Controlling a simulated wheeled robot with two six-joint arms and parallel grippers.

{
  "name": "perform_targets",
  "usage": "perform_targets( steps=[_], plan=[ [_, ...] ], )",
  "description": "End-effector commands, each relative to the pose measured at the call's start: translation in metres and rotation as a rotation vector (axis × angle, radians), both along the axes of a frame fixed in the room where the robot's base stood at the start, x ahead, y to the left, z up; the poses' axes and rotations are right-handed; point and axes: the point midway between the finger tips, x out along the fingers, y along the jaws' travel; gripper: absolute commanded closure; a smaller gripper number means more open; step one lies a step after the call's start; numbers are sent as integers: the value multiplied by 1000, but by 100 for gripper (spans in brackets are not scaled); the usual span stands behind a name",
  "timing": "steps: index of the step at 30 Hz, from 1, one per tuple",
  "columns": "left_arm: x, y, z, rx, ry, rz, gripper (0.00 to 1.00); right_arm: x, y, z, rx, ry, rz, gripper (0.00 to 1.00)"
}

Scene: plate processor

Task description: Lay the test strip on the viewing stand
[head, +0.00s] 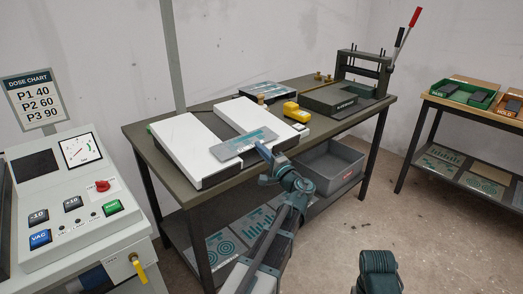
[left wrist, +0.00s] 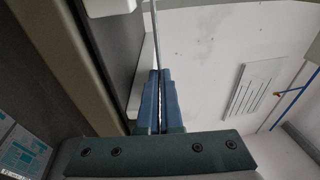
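The test strip (head: 243,143) is a grey-teal plate with fine markings. In the left wrist view the strip shows edge-on as a thin bar (left wrist: 154,35) between the blue fingers (left wrist: 157,88), just beside the white slab. I cannot tell whether it touches the stand.
A yellow meter (head: 297,112) stands behind the strip on the bench (head: 225,183). A press (head: 345,97) with levers is at the far end. A grey bin (head: 330,167) sits below. A control console (head: 70,200) is at left, and a table with trays (head: 467,93) at right.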

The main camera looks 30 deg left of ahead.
Motion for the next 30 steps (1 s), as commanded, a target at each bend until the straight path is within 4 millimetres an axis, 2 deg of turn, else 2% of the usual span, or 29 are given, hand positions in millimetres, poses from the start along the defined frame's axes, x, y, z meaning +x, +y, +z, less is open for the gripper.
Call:
perform_targets(
  steps=[3,30],
  plan=[
    [0,1,-7,0,0,0,100,0,0,-7,0,0,0,100],
    [1,2,-11,0,0,0,100,0,0,-11,0,0,0,100]
  ],
)
